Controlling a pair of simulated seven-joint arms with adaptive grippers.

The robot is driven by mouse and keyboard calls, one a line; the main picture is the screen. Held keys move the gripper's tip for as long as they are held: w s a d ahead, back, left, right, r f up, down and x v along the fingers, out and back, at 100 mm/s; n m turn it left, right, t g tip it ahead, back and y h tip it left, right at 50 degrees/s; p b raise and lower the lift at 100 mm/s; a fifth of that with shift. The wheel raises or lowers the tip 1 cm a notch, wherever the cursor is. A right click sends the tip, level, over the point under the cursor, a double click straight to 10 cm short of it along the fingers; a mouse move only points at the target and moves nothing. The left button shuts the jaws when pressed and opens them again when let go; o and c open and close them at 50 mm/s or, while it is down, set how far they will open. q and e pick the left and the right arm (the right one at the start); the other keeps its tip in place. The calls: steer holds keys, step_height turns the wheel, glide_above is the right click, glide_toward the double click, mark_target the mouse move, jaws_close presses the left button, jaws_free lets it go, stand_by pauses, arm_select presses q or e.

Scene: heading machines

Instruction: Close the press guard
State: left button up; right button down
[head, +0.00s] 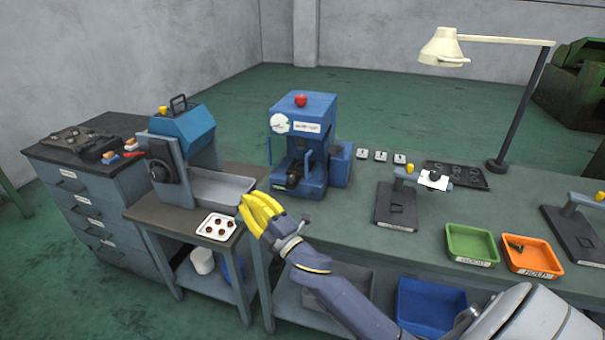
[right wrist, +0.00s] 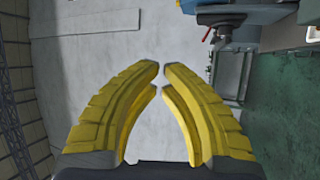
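The blue press (head: 321,110) with a red button on top stands at the back of the green-topped bench, with its front work opening facing me. A second machine at the left has a blue hood (head: 197,124) with a black handle, above a grey tray. I cannot clearly make out which part is the guard or its position. My right gripper (head: 246,206), with yellow fingers, is in front of and left of the press, apart from it. In the right wrist view its fingertips (right wrist: 161,68) have a narrow gap with nothing between them. My left gripper is not in view.
A white tray of small parts (head: 206,233) lies on the low left stand. A green bin (head: 452,230), an orange bin (head: 512,271) and a lamp (head: 524,105) stand on the right of the bench. A dark fixture (head: 396,207) stands right of the press.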

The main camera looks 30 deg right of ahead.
steer(key=s+d+m+g+h, duration=0.5)
steer(key=d+h, duration=0.5)
steer(key=h, duration=0.2)
steer(key=w+d, duration=0.8)
steer(key=w, duration=0.1)
steer(key=shift+w+f, duration=0.2)
steer(key=shift+w, duration=0.1)
